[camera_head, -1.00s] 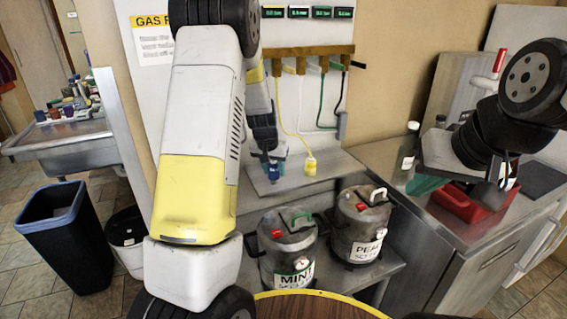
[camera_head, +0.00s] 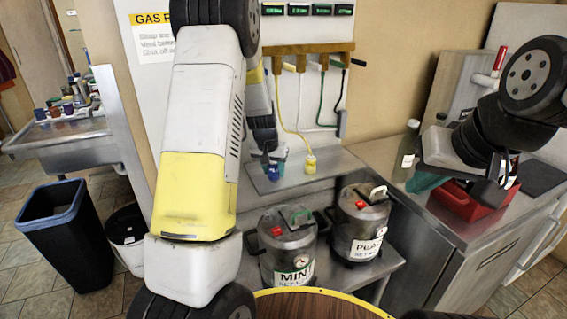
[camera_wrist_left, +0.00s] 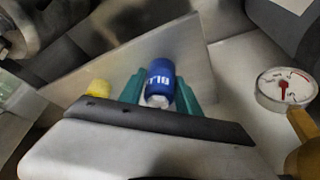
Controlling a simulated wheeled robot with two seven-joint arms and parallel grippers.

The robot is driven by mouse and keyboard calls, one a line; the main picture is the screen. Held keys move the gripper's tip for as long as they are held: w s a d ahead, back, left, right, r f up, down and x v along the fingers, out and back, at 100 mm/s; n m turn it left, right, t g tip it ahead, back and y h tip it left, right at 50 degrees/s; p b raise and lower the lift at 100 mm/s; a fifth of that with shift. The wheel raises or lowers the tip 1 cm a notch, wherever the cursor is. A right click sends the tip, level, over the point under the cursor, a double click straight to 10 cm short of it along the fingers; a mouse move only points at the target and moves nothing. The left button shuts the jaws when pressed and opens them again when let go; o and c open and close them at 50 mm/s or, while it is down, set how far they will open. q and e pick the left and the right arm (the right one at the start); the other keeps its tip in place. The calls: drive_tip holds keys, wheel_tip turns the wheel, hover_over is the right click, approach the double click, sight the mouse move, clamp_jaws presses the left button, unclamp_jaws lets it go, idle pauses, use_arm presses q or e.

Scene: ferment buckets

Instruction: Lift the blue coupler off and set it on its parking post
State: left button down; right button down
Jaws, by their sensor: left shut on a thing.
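The blue coupler (camera_head: 272,172) is at my left gripper (camera_head: 274,160), low in front of the back panel. In the left wrist view, the blue coupler (camera_wrist_left: 160,80), with white lettering, sits between the teal fingers of my left gripper (camera_wrist_left: 158,92), which is shut on it. I cannot tell whether the coupler touches the metal surface behind it. A yellow coupler (camera_head: 310,163) stands just to its right. No parking post can be made out. My right gripper (camera_head: 430,180) is over the counter at the right, its fingers partly hidden.
Two metal kegs, one labelled MINT (camera_head: 287,245) and one labelled PEA... (camera_head: 361,222), stand on the lower shelf. Yellow, white, green and black hoses hang from a wooden rail (camera_head: 310,49). A red tray (camera_head: 470,204) and a bottle (camera_head: 407,150) are on the counter. A gauge (camera_wrist_left: 285,88) is in the wrist view.

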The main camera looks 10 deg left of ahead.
use_arm(q)
drive_tip(key=shift+f, duration=0.55)
idle(0.7)
drive_tip(key=shift+c, duration=0.7)
unclamp_jaws()
drive_tip(key=shift+r, duration=3.75)
drive_tip(key=shift+r, duration=0.1)
